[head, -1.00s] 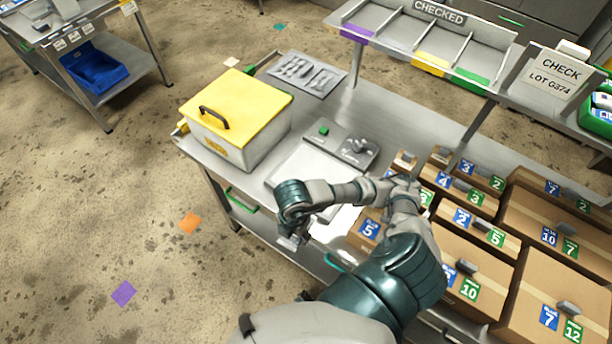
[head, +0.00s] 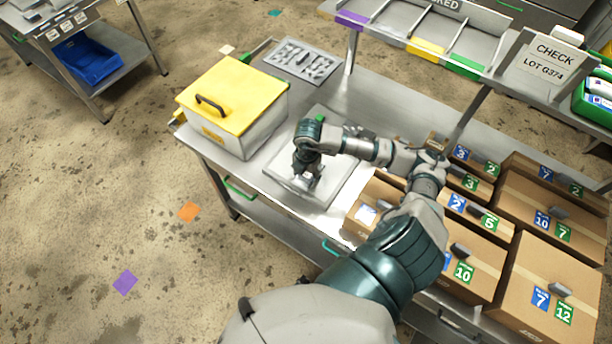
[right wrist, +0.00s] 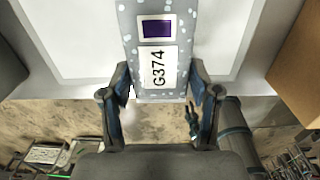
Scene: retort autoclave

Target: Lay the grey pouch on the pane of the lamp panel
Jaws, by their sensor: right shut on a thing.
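My right gripper (head: 306,172) is over the lamp panel (head: 338,178), fingers pointing down. It is shut on the near end of the grey pouch (right wrist: 157,48); the right gripper (right wrist: 155,95) also shows in the right wrist view. The pouch is speckled, with a dark purple square and a label reading G374. In that view it stretches away over the white pane (right wrist: 75,38), which shows on both sides of it. In the head view the hand hides most of the pouch. I cannot tell whether the pouch touches the pane. My left gripper is not in view.
A box with a yellow lid (head: 235,95) stands left of the panel. A grey tray (head: 300,60) lies behind. Several cardboard boxes (head: 470,262) with number labels fill the right side. A divided shelf (head: 400,30) and a CHECK LOT G374 sign (head: 552,68) stand at the back.

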